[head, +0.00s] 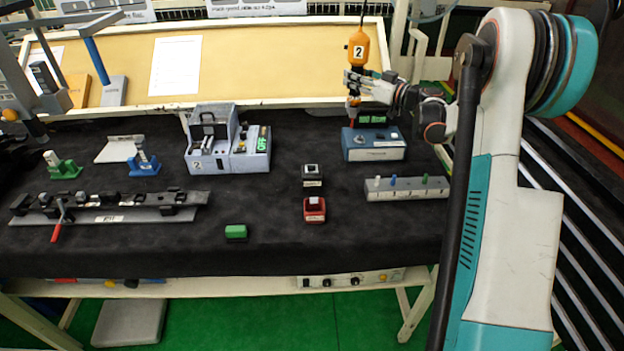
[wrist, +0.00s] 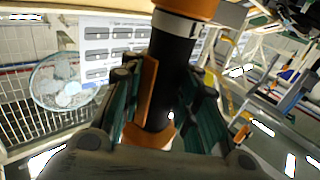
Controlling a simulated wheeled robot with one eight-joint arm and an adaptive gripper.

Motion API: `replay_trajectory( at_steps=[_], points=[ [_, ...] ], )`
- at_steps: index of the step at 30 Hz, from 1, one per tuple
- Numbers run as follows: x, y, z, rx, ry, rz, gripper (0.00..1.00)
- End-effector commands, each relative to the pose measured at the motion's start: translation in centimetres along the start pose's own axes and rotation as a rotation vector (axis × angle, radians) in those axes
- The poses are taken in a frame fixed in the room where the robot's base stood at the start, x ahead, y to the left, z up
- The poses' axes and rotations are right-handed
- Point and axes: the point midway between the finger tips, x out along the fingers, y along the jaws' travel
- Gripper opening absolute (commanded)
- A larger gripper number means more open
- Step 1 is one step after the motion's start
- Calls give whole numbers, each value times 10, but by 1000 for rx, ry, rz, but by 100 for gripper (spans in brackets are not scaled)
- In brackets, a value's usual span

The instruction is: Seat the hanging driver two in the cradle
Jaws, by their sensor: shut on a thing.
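The hanging driver two (head: 358,50) is orange and dark with a white label "2". It hangs upright from a cable at the back right of the table. My gripper (head: 354,84) is shut around its dark lower body. In the wrist view the driver's dark body (wrist: 173,70) stands between my fingers (wrist: 160,112), with orange parts above and below. A blue-grey cradle (head: 200,165) labelled "2" stands at the back middle of the table, left of the driver. Its upper opening looks empty.
A dark blue box (head: 375,154) with a knob stands beneath the driver. A grey block with coloured pegs (head: 405,189), a red block (head: 314,210) and a green block (head: 236,232) are further forward. A clip rail (head: 110,207) lies at left. Bare black mat separates them.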

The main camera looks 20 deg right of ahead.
Motion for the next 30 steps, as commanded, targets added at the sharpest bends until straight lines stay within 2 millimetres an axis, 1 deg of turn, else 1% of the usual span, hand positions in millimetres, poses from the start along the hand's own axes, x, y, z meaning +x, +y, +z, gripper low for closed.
replay_trajectory(
  at_steps=[1, 3, 15, 18, 22, 30],
  points=[
    [1, -12, 1, 0, 0, -13, 0],
    [3, -27, 1, 0, 0, -30, 0],
    [10, -113, 1, 0, -2, -129, 0],
    [11, -131, 1, 0, -2, -151, 0],
    [12, -153, 0, 1, -3, -176, 0],
    [15, -180, 0, 1, -3, -208, 0]
  ],
)
